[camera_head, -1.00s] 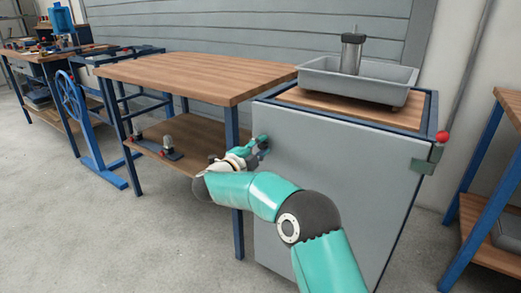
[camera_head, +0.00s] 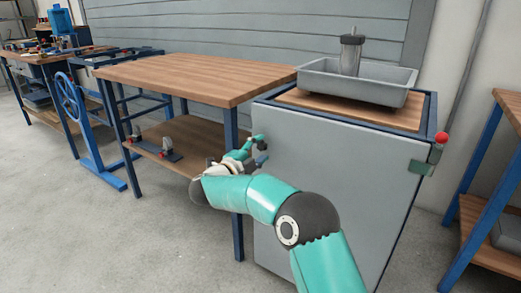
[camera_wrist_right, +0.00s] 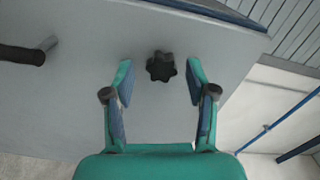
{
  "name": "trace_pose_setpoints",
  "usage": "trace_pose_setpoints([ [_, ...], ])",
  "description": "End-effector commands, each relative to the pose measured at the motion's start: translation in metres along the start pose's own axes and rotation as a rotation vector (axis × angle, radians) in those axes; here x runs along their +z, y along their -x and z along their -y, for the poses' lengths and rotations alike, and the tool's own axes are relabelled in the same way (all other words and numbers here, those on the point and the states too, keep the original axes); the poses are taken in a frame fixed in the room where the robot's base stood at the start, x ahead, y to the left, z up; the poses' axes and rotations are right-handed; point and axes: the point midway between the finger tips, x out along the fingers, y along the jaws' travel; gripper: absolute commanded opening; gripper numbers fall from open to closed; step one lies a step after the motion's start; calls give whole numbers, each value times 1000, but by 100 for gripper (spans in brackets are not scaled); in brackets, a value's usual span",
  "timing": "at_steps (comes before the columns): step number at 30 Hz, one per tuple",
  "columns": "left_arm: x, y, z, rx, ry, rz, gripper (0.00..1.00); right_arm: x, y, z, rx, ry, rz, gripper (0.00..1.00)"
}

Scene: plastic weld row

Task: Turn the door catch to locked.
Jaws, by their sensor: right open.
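A black star-shaped knob (camera_wrist_right: 161,66), which looks like the door catch, sits on the grey cabinet door (camera_wrist_right: 70,105) in the right wrist view. My right gripper (camera_wrist_right: 160,83) is open, with its two teal fingers apart on either side of the knob. A gap shows between the knob and each finger, so neither appears to touch it. In the head view my right gripper (camera_head: 260,149) is at the left edge of the grey door (camera_head: 330,185). The knob cannot be made out there. No lock marking is readable. My left gripper is not in view.
A black bar handle (camera_wrist_right: 20,54) is on the door, left in the wrist view. A grey tray (camera_head: 385,91) with a metal canister (camera_head: 350,56) stands on the cabinet. A wooden table (camera_head: 185,76) is close on the left. A red ball (camera_head: 442,138) tops a bracket at right.

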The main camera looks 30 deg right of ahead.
Motion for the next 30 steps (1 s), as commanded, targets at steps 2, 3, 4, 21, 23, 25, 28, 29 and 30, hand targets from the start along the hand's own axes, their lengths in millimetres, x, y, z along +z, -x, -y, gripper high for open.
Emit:
trace_pose_setpoints([
  [2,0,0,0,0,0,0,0,1,13,1,-1,2,4,56],
  [3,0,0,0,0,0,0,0,1,20,0,-2,3,5,56],
  [4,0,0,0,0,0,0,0,1,26,0,-2,3,5,56],
  [21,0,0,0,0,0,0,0,1,110,-2,0,2,0,56],
  [23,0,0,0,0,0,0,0,1,110,-2,1,2,0,56],
  [25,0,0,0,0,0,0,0,0,110,-2,1,2,0,56],
  [28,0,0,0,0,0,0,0,0,110,-2,1,2,0,56],
  [29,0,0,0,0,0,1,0,0,110,-2,1,2,0,56],
  [30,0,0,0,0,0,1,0,0,110,-2,1,2,0,56],
])
